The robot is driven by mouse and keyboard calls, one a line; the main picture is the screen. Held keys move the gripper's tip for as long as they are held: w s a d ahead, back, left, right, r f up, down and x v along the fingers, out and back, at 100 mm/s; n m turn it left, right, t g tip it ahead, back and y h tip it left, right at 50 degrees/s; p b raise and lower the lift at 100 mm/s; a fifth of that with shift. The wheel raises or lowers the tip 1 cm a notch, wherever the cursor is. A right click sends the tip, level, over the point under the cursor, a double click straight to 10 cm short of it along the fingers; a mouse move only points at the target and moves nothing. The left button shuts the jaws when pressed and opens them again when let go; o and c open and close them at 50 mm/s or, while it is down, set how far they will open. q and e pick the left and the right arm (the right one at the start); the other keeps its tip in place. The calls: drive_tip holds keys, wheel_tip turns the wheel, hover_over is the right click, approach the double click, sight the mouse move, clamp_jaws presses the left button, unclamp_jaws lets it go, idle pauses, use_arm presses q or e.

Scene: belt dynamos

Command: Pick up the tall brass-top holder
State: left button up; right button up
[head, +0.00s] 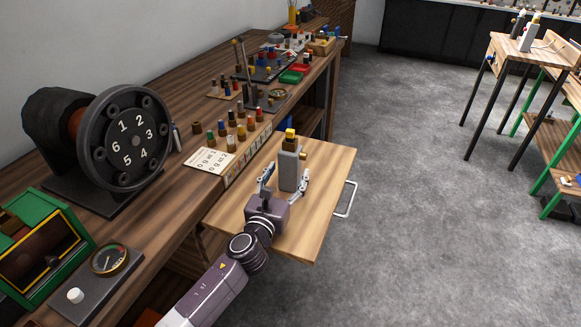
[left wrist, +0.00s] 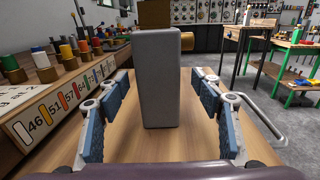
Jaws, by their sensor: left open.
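The tall brass-top holder (head: 290,168) is a grey upright block with a brass and yellow top and a small side knob. It stands on a light wooden board (head: 325,205) beside the bench. In the left wrist view the holder (left wrist: 160,80) stands upright between my fingers, with a gap on each side. My left gripper (head: 283,184) is open, its fingers on either side of the holder's lower part; it also shows in the left wrist view (left wrist: 162,115). The holder's very top is cut off in the wrist view. My right gripper is not in view.
The bench (head: 150,215) carries a numbered dial machine (head: 125,140), a gauge (head: 109,259), a green box (head: 40,250) and several coloured pegs (head: 230,140). The board has a metal handle (head: 346,199). Grey floor is clear to the right; another table (head: 530,52) stands farther off.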

sight(289, 136)
use_arm(q)
drive_tip(key=shift+x, duration=1.2)
drive_tip(key=shift+w+d+r, duration=0.1)
drive_tip(key=shift+w, duration=0.4)
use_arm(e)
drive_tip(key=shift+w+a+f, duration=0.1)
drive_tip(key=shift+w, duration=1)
use_arm(q)
drive_tip(key=shift+c, duration=0.3)
drive_tip(key=c, duration=1.5)
drive_tip(key=shift+r, duration=0.1)
clamp_jaws()
wheel_tip(289, 136, up, 10)
drive_tip(key=p, duration=0.4)
wheel_tip(289, 136, up, 10)
drive_tip(key=shift+p, duration=0.7)
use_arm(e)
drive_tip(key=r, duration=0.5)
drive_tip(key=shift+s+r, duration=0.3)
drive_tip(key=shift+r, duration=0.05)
